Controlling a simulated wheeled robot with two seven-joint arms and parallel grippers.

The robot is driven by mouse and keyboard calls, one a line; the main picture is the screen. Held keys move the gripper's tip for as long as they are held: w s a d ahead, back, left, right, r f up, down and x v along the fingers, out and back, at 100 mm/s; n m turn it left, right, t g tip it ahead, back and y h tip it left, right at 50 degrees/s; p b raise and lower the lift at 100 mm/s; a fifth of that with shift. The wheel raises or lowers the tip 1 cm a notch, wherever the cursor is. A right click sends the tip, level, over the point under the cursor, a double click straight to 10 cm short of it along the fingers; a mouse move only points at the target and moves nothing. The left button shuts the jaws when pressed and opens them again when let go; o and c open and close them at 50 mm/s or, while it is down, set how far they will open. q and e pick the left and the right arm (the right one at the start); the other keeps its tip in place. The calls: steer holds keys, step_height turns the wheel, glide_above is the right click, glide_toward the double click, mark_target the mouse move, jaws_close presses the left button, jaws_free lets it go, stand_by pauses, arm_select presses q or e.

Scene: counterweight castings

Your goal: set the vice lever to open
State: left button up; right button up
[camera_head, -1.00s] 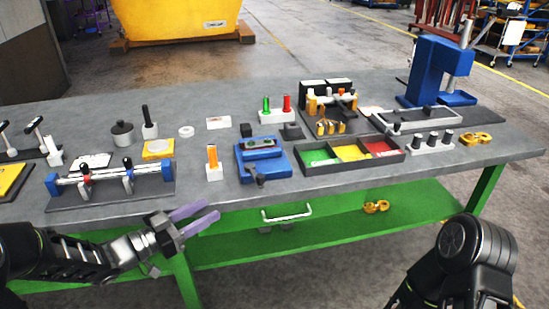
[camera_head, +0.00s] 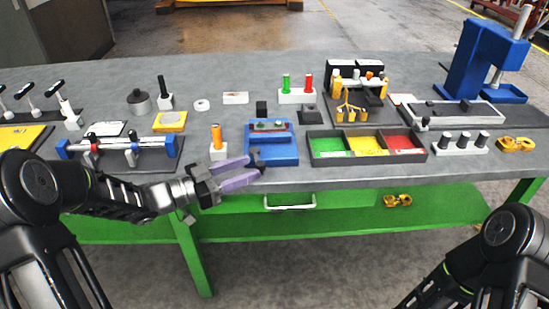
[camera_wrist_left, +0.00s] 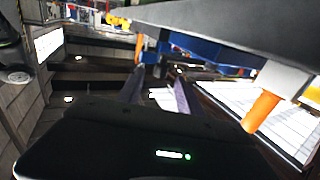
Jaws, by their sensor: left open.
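The blue vice (camera_head: 270,143) sits at the front edge of the grey bench, left of the colour-sectioned tray. Its dark lever (camera_head: 256,160) hangs at the front left of the vice. My left gripper (camera_head: 252,172) has two purple fingers, open, with their tips at or very near the lever; I cannot tell if they touch. In the left wrist view the fingers (camera_wrist_left: 155,95) are apart, with the vice's blue body (camera_wrist_left: 190,47) beyond them. My right gripper is out of view; only my right arm shows at lower right.
An orange-topped post on a white block (camera_head: 218,150) stands just left of the vice. The tray with green, yellow and red sections (camera_head: 367,158) is to its right. A rail fixture (camera_head: 120,150) lies left. A handle (camera_head: 290,205) is below the bench edge.

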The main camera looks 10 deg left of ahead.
mark_target(257, 157)
arm_select(q)
steer(key=p+x, duration=0.1)
steer(key=x, duration=0.7)
steer(key=shift+s+a, duration=0.1)
steer(key=shift+c, duration=0.5)
jaws_close()
stand_by(0.8)
